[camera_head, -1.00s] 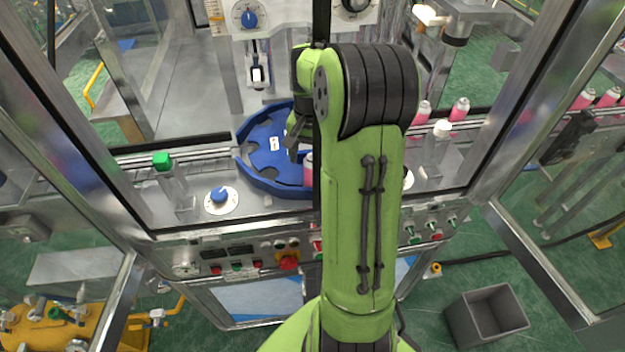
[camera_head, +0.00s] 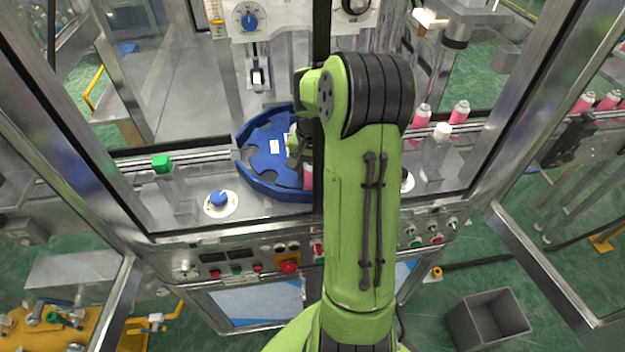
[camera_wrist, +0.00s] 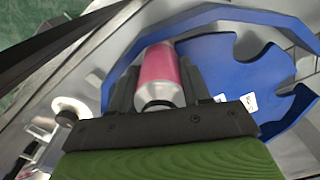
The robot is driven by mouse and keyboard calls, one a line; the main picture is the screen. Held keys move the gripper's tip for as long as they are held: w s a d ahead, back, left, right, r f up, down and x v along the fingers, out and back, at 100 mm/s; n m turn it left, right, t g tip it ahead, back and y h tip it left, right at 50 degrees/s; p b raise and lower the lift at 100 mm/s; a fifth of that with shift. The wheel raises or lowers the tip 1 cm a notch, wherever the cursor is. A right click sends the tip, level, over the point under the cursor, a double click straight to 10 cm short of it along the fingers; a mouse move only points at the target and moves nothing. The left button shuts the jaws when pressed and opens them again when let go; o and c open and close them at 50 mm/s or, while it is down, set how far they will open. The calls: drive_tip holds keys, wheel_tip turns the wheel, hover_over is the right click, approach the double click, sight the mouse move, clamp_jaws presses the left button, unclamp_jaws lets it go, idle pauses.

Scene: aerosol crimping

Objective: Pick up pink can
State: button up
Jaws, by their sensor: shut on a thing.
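The pink can (camera_wrist: 160,72) is between the two dark fingers of my gripper (camera_wrist: 158,85) in the wrist view, which is shut on it. The can has a pink body and a silvery end facing the camera. It sits at the edge of the blue star wheel (camera_wrist: 225,65) and its blue guide; I cannot tell whether it is clear of the surface below. In the head view a small part of the can (camera_head: 308,175) shows beside my arm at the right side of the blue wheel (camera_head: 262,150). My arm hides most of the gripper there.
Several other pink cans (camera_head: 459,113) stand on the conveyor at the right. A white-capped post (camera_head: 441,132) and a green-capped post (camera_head: 162,165) flank the wheel. Metal door frames stand on both sides, with a button panel (camera_head: 250,262) in front. A grey bin (camera_head: 487,318) is on the floor.

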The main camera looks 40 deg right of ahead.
wheel_tip(320, 180, up, 10)
drive_tip(key=shift+r+p, duration=0.1)
drive_tip(key=shift+p, duration=0.7)
wheel_tip(320, 180, up, 5)
drive_tip(key=p, duration=0.4)
idle(0.4)
